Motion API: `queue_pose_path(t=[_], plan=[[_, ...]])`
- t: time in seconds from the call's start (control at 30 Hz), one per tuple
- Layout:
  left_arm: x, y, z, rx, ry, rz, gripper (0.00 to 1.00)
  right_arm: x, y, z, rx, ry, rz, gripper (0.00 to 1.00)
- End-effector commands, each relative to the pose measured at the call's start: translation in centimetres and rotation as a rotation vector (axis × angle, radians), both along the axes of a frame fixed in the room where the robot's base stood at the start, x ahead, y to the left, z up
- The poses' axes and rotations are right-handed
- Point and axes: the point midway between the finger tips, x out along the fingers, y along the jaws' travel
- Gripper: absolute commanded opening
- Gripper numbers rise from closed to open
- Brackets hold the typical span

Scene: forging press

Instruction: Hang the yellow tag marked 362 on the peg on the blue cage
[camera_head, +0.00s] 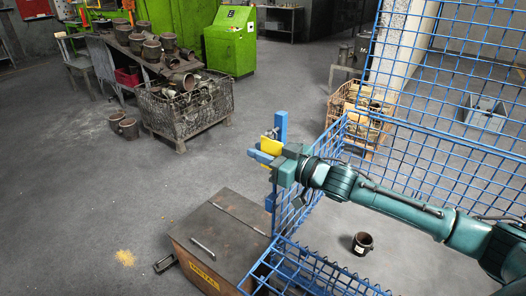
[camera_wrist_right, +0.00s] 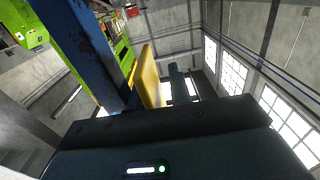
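The yellow tag (camera_head: 271,146) is at the fingers of my right gripper (camera_head: 266,153), beside the blue post (camera_head: 281,124) at the near left corner of the blue cage (camera_head: 301,207). Its number cannot be read. In the right wrist view the tag (camera_wrist_right: 149,77) stands nearly edge-on, right of the dark blue post (camera_wrist_right: 82,45). A dark bar (camera_wrist_right: 180,85) is just right of it, and a narrow bright gap shows between them. I cannot tell whether the fingers grip the tag. The peg cannot be made out clearly. My left gripper is not in view.
A brown metal chest (camera_head: 215,240) stands close below the gripper. A wire basket of parts (camera_head: 185,107) and a cluttered bench (camera_head: 150,62) are at back left. A dark pot (camera_head: 362,243) sits on the floor inside the cage. The floor at left is mostly clear.

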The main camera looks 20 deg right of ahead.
Motion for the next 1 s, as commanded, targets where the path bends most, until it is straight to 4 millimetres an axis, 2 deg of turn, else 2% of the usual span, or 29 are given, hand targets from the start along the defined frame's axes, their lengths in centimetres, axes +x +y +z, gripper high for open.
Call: queue_pose_path(t=[0.07,0.57,0.67,1.0], plan=[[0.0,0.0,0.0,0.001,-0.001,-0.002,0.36,0.1,-0.2,0.1,-0.001,-0.001,-0.005,0.30],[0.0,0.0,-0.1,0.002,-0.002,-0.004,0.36,0.0,-0.8,0.1,-0.004,-0.002,-0.013,0.30],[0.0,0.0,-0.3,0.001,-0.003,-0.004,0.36,-1.0,-1.7,-0.1,-0.006,0.001,-0.015,0.30],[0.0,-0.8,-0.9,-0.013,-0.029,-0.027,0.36,-6.9,-5.8,-0.5,-0.008,0.005,-0.009,0.30]])
